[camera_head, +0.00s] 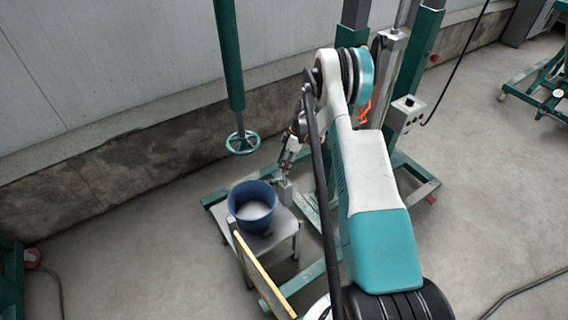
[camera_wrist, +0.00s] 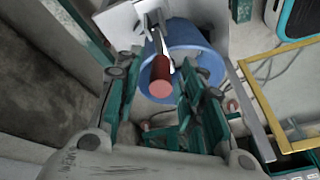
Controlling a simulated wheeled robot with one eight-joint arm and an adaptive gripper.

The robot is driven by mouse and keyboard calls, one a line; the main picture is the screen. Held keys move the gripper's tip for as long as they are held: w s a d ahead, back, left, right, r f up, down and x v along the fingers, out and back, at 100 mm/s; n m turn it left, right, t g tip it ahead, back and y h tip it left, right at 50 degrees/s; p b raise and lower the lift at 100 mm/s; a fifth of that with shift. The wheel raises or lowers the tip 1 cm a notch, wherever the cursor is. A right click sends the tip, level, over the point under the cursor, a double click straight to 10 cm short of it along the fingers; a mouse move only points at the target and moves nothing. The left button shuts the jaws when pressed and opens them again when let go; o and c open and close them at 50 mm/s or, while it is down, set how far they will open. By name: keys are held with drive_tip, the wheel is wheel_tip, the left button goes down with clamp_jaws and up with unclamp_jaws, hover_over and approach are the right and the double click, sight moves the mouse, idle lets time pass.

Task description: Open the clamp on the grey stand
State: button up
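A grey stand (camera_head: 268,243) stands on the floor left of my arm. A small grey clamp (camera_head: 284,188) sits at its back edge, beside the blue bucket; my gripper (camera_head: 286,162) is just above it and partly hides it. In the wrist view the clamp shows a metal lever (camera_wrist: 157,38) with a red cylindrical handle (camera_wrist: 160,70), its round end facing the camera. My gripper's fingers (camera_wrist: 160,85) are spread, one on each side of the handle, with visible gaps. Whether the handle lies at fingertip depth is hard to tell.
A blue bucket (camera_head: 237,207) with pale contents rests on the stand. A yellow-edged panel (camera_head: 254,262) borders its front. A green post with a handwheel (camera_head: 242,142) hangs close to the left. A control box (camera_head: 404,113) stands behind my arm.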

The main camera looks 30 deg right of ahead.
drive_tip(key=v, duration=1.2)
